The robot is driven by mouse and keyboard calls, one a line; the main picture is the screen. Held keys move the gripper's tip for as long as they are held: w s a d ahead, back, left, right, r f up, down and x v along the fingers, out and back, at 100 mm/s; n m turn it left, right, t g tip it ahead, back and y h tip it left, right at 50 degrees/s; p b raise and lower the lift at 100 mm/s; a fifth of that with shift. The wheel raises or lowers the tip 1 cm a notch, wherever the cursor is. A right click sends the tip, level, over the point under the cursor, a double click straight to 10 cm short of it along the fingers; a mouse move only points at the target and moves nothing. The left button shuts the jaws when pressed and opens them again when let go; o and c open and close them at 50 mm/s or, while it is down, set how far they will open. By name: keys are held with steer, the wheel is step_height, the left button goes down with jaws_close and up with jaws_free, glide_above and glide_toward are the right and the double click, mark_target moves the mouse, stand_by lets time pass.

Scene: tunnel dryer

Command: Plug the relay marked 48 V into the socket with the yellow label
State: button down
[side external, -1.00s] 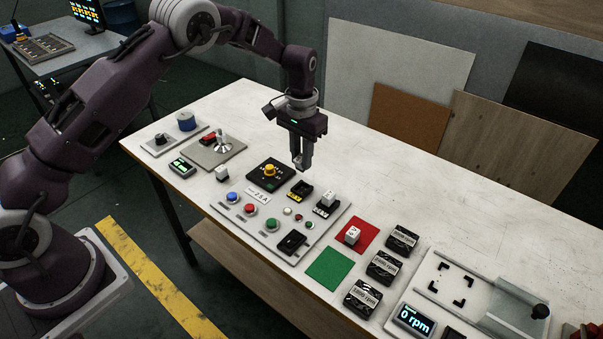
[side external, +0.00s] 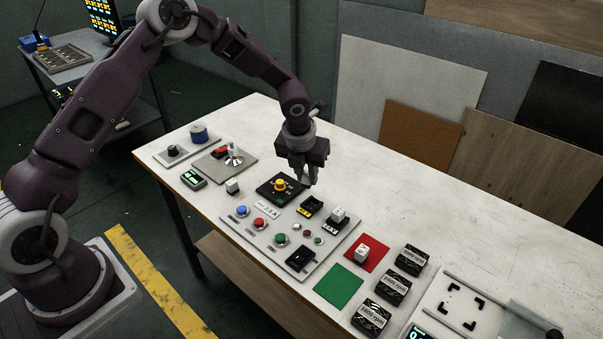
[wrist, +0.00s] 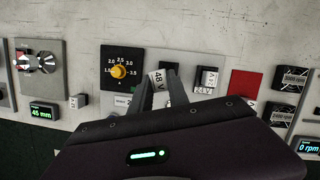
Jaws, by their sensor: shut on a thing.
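My gripper (side external: 309,180) is shut on a white relay marked 48 V (wrist: 158,80), seen between the fingers in the wrist view. In the side view the held relay is hard to make out. The gripper is above the bench, just behind the panel and the yellow dial. The socket with the yellow label (side external: 312,206) is black and looks empty; it sits in front of and below the fingers.
The panel has buttons, a yellow dial (side external: 279,185) and another black socket (side external: 300,258). A white block (side external: 361,251) stands on a red square (side external: 374,256), beside a green square (side external: 338,286). Another white block (side external: 232,187) is at left. The bench behind is clear.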

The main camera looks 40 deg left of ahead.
mark_target(308, 185)
steer(key=m, duration=0.2)
steer(key=d+m+h, duration=0.1)
steer(key=m, duration=0.1)
steer(key=shift+w+r+t, duration=0.2)
steer(key=shift+r+t, duration=0.1)
steer(key=shift+f, duration=2.9)
steer(key=shift+f, duration=1)
steer(key=c, duration=1.2)
jaws_free()
steer(key=v, duration=0.7)
steer(key=shift+a, duration=0.1)
